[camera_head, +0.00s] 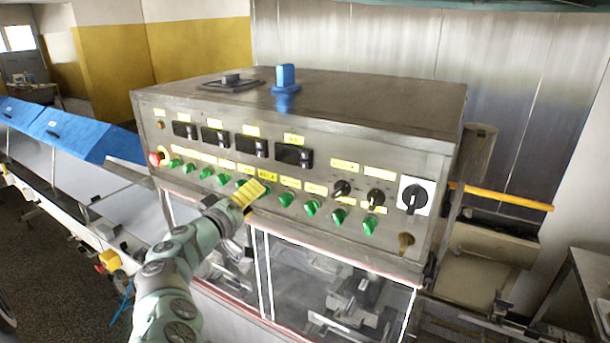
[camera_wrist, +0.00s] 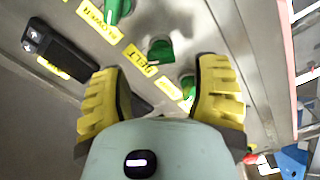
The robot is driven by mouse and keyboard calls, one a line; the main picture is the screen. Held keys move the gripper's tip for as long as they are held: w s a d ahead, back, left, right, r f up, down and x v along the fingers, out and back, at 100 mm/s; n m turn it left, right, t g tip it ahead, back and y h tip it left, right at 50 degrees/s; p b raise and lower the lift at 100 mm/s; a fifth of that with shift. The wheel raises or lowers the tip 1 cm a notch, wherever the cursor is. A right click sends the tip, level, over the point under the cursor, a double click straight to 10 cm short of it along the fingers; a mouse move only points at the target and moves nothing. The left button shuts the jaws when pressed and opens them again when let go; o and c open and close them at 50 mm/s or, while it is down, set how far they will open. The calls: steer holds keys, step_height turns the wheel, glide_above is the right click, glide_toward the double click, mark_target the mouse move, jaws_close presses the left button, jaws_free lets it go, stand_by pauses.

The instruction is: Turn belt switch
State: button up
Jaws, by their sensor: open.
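The switch next to the BELT label is a green knob (camera_wrist: 160,49) in the wrist view, on the grey panel just beyond my fingertips. The yellow BELT label (camera_wrist: 140,60) is beside it. My gripper (camera_wrist: 162,88) has two yellow ribbed fingers spread apart, with nothing held between them. Another green knob (camera_wrist: 188,86) shows between the fingers, close to the right one. In the head view my gripper (camera_head: 247,193) is in front of the panel's lower row of green knobs and hides part of it; I cannot tell there which knob is the belt one.
The control panel (camera_head: 390,240) also bears dark displays (camera_head: 294,155), black knobs (camera_head: 342,188), a red button (camera_head: 156,158) and a large black rotary switch (camera_head: 414,196). A green knob (camera_wrist: 117,10) by another label is close by. Clear window panels lie below; blue covers (camera_head: 75,130) stand left.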

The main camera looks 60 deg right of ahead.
steer(key=shift+d+f, duration=0.1)
steer(key=shift+d, duration=1.55)
steer(key=shift+c, duration=0.4)
steer(key=shift+w, duration=0.1)
jaws_close()
